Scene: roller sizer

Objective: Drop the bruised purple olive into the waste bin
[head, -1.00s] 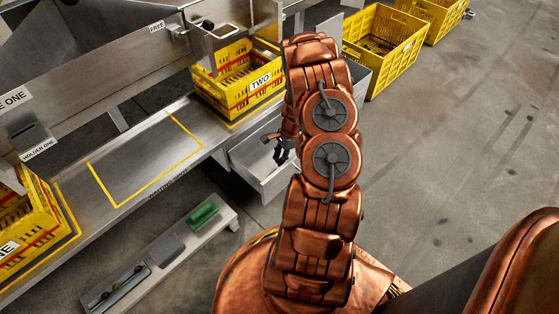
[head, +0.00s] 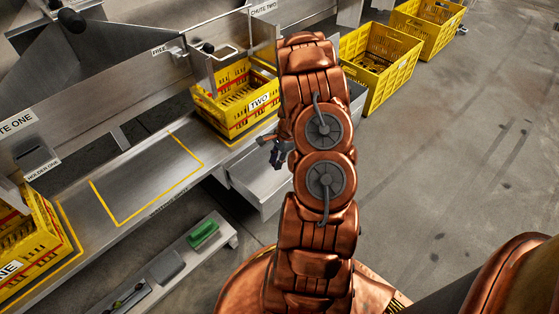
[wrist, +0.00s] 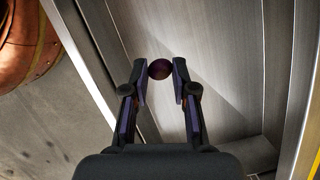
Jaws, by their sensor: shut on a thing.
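The purple olive (wrist: 160,68) is a small, dark round thing between my fingertips in the wrist view. My gripper (wrist: 162,75) is shut on it, one finger on each side. Behind the olive in that view are grey steel walls and a flat steel surface. In the head view my gripper (head: 277,154) hangs left of my arm, over a grey steel box (head: 258,184) beside the bench. No label shows on this box, so I cannot tell for certain that it is the waste bin. The olive cannot be made out in the head view.
Yellow crate TWO (head: 235,112) stands on the steel bench behind my gripper. Another yellow crate (head: 30,245) is at the left. A low shelf holds a green object (head: 203,234). More yellow crates (head: 385,66) stand on the floor at the back right; the floor at right is clear.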

